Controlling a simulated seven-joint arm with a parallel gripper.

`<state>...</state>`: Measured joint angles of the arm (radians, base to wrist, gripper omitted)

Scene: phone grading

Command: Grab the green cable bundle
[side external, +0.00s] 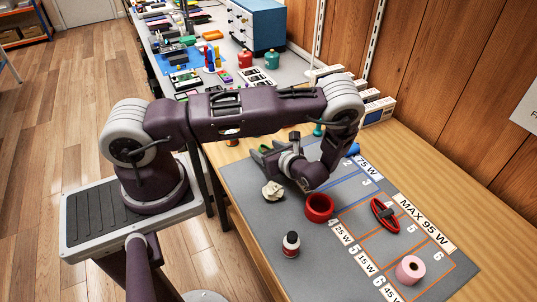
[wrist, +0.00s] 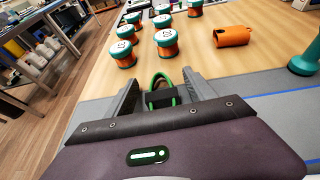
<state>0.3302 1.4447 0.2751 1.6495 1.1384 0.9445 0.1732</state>
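The green cable bundle (wrist: 161,80) is a loop with a dark band around it. In the wrist view it lies between the two fingers of my gripper (wrist: 160,86), with a visible gap to the fingers on either side. My gripper is open around it; its lower part is hidden by my gripper body. In the side view my gripper (side external: 262,155) is low over the grey mat's (side external: 245,185) far left part, and only a bit of green shows by the fingers.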

